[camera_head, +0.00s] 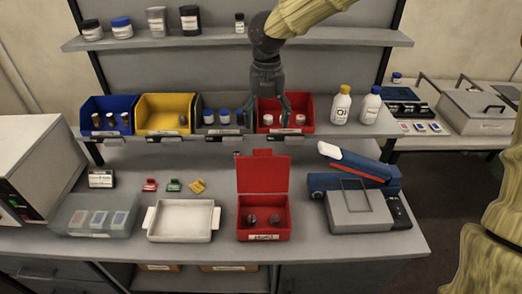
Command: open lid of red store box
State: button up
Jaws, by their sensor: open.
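The red store box (264,233) stands on the bench, front centre, with a label on its front. Its red lid (263,173) stands raised, upright at the back edge, so the box is open. Two small dark round items lie inside. My gripper (270,112) hangs pointing down in front of the red shelf bin (299,106), well behind and above the lid and apart from it. Its fingers are spread and nothing shows between them. It hides part of the red bin and of the grey bin beside it.
A white tray (150,236) stands left of the box. Small red, green and yellow clips lie behind the tray. White bottles (340,106) stand right of the shelf bins.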

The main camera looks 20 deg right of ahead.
aim_at(263, 149)
jog(key=f+p, duration=0.1)
jog(key=f, duration=0.2)
jog(key=f+p, duration=0.1)
jog(key=f, duration=0.3)
jog(key=f+p, duration=0.1)
jog(key=f, duration=0.2)
jog(key=shift+a+f, duration=0.25)
jog(key=shift+a, duration=0.15)
